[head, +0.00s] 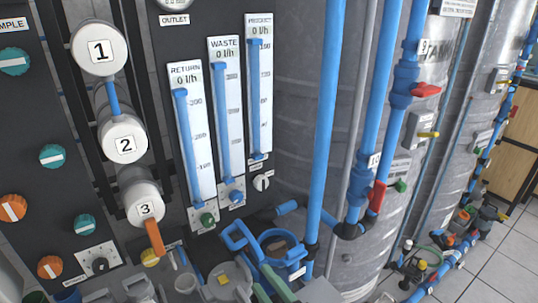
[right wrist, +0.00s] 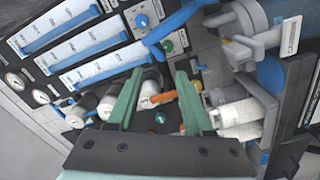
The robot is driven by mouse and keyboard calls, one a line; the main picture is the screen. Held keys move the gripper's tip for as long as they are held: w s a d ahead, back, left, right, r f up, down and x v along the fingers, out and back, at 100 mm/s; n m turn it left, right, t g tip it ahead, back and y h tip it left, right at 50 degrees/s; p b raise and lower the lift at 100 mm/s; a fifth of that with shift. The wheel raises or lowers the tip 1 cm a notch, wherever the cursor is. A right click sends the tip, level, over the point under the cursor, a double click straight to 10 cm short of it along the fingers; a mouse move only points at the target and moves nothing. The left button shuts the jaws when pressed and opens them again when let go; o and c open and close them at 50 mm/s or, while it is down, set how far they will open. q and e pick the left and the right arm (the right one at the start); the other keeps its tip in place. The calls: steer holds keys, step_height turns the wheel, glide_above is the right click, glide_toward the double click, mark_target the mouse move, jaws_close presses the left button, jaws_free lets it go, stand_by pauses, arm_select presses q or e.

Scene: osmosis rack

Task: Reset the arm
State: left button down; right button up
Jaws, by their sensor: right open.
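My right gripper (head: 263,279) shows at the bottom centre of the head view, low in front of the blue pipework. Its green fingers are apart, and in the right wrist view (right wrist: 159,76) nothing is held between them. In that view the orange handle (right wrist: 160,98) of a valve shows beyond the gap between the fingers; I cannot tell how far off it is. The same orange handle (head: 155,238) hangs below the white cylinder marked 3 (head: 145,207) in the head view. My left gripper is not in view.
The dark panel carries the flow meters (head: 231,122), knobs and numbered cylinders. Blue vertical pipes (head: 322,120) and a grey tank (head: 290,80) stand to the right. A blue looped fitting (head: 238,236) and grey-white housings crowd the gripper. Tiled floor (head: 505,270) is clear at the lower right.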

steer(key=s+d+f+m+g+h, duration=0.3)
steer(key=s+d+f+m, duration=0.4)
steer(key=f, duration=0.4)
steer(key=s+d+f+m+g+h+p, duration=0.1)
steer(key=s+d+f+m+h, duration=0.3)
steer(key=s+d+f+m, duration=0.4)
step_height(320, 180, down, 4)
steer(key=d+m+g, duration=0.1)
steer(key=d+m, duration=0.1)
steer(key=shift+d+r+g+h, duration=0.25)
steer(key=shift+d+g+h, duration=0.05)
steer(key=shift+d+g, duration=0.1)
steer(key=shift+w, duration=0.15)
